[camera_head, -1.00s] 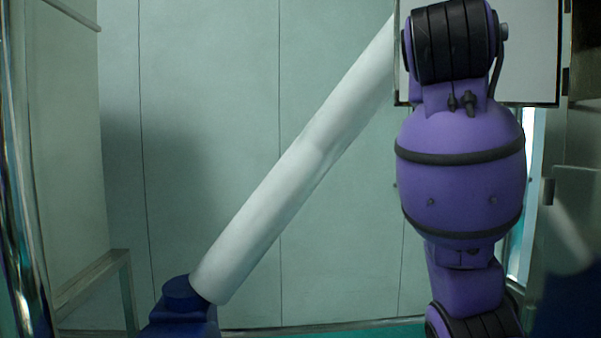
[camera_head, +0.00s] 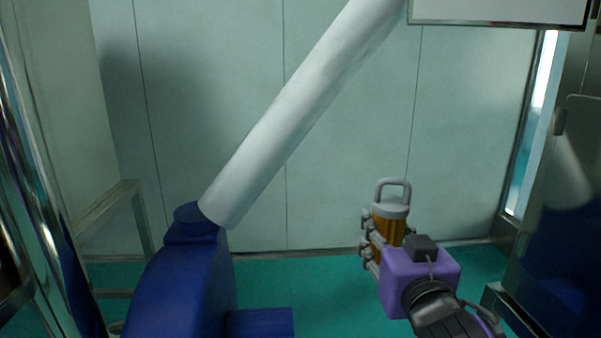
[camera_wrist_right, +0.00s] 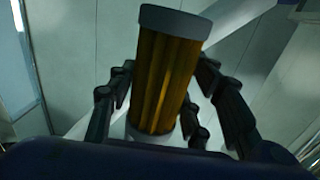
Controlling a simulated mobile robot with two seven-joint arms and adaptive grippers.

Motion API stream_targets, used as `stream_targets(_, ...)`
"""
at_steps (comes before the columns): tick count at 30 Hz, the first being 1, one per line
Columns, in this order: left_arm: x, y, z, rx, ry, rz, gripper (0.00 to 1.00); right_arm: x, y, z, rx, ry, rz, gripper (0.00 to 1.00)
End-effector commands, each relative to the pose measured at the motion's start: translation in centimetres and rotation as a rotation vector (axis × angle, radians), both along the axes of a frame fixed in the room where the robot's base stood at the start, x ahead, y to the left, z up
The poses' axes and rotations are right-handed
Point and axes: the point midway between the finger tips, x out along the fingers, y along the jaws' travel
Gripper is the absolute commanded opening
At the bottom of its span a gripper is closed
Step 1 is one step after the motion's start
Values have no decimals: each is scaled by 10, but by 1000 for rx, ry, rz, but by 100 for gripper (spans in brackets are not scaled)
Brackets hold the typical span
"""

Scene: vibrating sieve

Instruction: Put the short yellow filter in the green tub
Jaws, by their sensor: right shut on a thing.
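The yellow filter (camera_head: 388,230) is an amber cylinder with a grey top cap and a grey loop handle in the head view. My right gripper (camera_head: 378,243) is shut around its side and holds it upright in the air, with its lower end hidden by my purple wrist. In the right wrist view the filter (camera_wrist_right: 165,82) sits between the dark fingers of the gripper (camera_wrist_right: 166,90), with a grey cap on each end. The green tub is not in view. My left gripper is not in view.
A blue machine (camera_head: 185,280) with a thick white slanting pipe (camera_head: 300,110) stands at left and centre. A metal frame (camera_head: 110,210) is at far left, and a dark cabinet (camera_head: 565,170) is at right. Green floor (camera_head: 320,285) shows between them.

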Motion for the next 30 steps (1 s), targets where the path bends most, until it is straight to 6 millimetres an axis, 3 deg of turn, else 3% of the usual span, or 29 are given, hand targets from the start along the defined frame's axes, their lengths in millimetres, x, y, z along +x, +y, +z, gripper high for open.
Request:
stream_targets(2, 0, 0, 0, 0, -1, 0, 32, -5, 0, -11, 8, 2, 1, 16)
stream_targets(11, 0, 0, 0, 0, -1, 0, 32, -11, 1, -25, 6, 0, 6, 16)
stream_targets(15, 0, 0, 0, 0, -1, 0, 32, -19, 1, -43, -4, 2, 10, 16)
stream_targets(24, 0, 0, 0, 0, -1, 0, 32, -24, 1, -54, -8, -2, 13, 16)
stream_targets(30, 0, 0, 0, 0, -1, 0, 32, -43, 0, -92, -4, 6, 11, 16)
